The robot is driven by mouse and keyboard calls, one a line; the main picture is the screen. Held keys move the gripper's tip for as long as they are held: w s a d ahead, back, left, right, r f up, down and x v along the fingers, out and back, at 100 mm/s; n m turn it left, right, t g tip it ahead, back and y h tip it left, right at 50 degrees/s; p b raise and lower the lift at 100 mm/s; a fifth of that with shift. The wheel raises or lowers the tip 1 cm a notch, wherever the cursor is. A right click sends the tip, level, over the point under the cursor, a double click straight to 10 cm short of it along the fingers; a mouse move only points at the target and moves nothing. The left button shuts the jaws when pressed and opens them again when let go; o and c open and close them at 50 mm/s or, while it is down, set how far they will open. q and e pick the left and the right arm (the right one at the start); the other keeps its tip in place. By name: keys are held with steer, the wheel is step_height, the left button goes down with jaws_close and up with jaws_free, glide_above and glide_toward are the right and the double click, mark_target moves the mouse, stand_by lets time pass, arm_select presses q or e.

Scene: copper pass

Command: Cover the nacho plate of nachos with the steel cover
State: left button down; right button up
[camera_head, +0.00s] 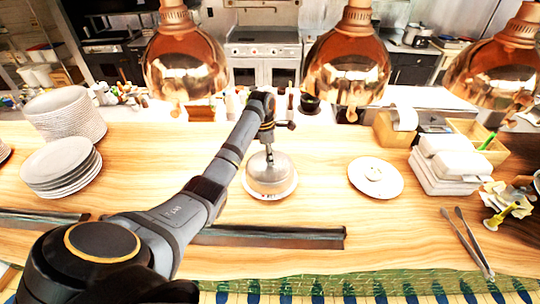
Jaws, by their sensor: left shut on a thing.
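The steel cover (268,180) is a shiny round dome in the middle of the wooden counter. It sits over a white plate (288,192), whose rim shows around the dome's lower edge. No nachos show; whatever lies under the cover is hidden. Whether the cover's edge touches the plate all around is hard to tell. My left gripper (269,153) comes down from above and is shut on the top of the cover. My right gripper is out of view.
Another white plate (390,184) with a small round item lies right of the cover. Plate stacks (62,172) stand at left, white boxes (445,170) and tongs (472,244) at right. Copper lamps (346,65) hang above. A dark strip (270,238) lies in front.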

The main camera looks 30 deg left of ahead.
arm_select(q)
steer(key=shift+f, duration=0.25)
stand_by(0.3)
steer(key=shift+f, duration=0.15)
stand_by(0.5)
steer(key=shift+c, duration=2.1)
jaws_free()
steer(key=shift+r, duration=2.5)
steer(key=shift+f, duration=0.1)
